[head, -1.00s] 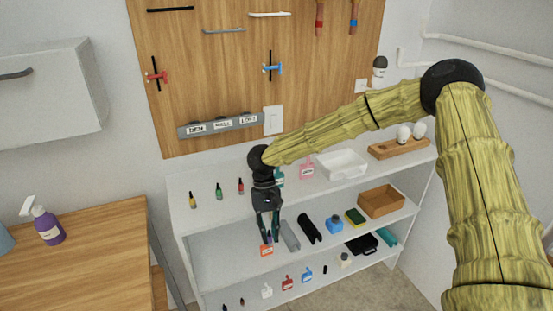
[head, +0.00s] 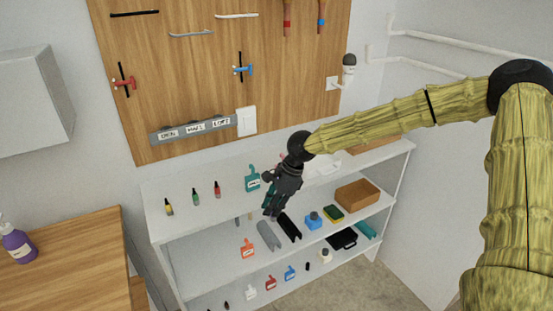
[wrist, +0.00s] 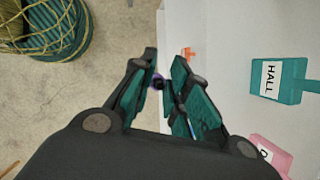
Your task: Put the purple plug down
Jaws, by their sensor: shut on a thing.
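My gripper (head: 270,211) hangs in front of the white shelf unit, near the front edge of its top board. In the wrist view, my gripper (wrist: 168,78) is shut on the purple plug (wrist: 158,81), of which only a small dark purple part shows between the fingers. The fingers hide the rest. I cannot make the plug out in the head view.
The top board (head: 150,195) carries small bottles and a teal tag (head: 252,179). The middle shelf (head: 212,262) holds an orange tag (head: 247,249), a black holder (head: 289,228), a blue item (head: 313,220) and a brown box (head: 357,195). A basket (wrist: 50,28) stands on the floor.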

